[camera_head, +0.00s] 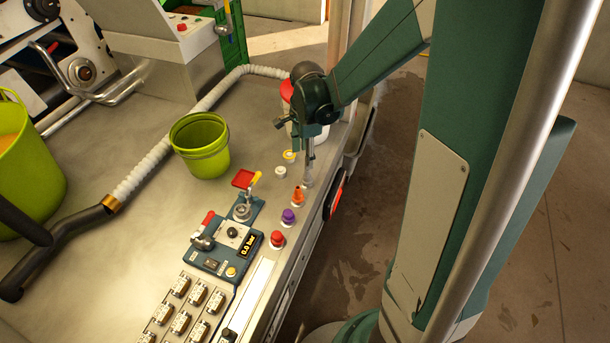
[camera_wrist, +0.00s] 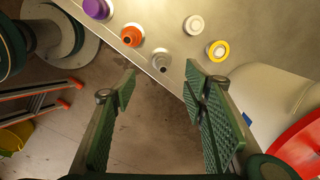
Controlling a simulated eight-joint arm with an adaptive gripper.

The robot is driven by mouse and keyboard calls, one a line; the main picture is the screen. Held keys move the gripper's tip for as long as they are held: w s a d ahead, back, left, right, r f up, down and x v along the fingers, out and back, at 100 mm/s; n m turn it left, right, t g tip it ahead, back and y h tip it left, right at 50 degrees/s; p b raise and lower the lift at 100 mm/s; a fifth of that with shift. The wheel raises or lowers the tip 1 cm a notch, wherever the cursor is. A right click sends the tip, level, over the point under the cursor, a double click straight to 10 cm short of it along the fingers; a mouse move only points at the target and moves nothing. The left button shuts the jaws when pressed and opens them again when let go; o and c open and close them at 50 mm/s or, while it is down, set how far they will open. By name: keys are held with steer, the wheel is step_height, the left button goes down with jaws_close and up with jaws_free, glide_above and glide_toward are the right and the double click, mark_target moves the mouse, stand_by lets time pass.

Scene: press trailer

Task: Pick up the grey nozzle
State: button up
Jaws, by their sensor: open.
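The grey nozzle (camera_wrist: 162,59) stands near the edge of the grey deck in the wrist view, just beyond the gap between my fingertips. In the head view the grey nozzle (camera_head: 308,182) is at the deck's right edge, partly hidden by my gripper (camera_head: 309,152), which hangs down over it. My gripper (camera_wrist: 161,82) is open in the wrist view, with one green finger on each side and nothing between them. The head view does not show clearly how far the fingertips are from the nozzle.
Near the grey nozzle stand an orange nozzle (camera_wrist: 132,36), a purple one (camera_wrist: 95,8), a white one (camera_wrist: 194,25) and a yellow-ringed one (camera_wrist: 218,50). A white container with a red lid (camera_wrist: 290,145) is close on the right. A green bucket (camera_head: 201,147) stands further left.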

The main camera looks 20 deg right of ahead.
mark_target(307, 175)
steer(key=shift+w+d+f+m+g, duration=0.2)
steer(key=shift+f+m, duration=0.25)
steer(key=shift+f, duration=0.5)
steer(key=shift+w+d+f+m+g, duration=0.15)
steer(key=shift+w+f+m, duration=0.25)
steer(key=shift+f, duration=0.55)
steer(key=shift+w+d+f+m+g, duration=0.1)
steer(key=shift+w+d+f+m, duration=0.25)
steer(key=shift+f, duration=0.6)
steer(key=shift+s+a, duration=0.1)
steer(key=shift+s, duration=0.05)
steer(key=shift+f+b, duration=0.45)
steer(key=shift+f, duration=0.85)
steer(key=shift+s+f+b, duration=0.15)
steer(key=shift+f+b, duration=0.75)
steer(key=shift+f, duration=1.7)
steer(key=shift+c, duration=0.6)
steer(key=c, duration=0.9)
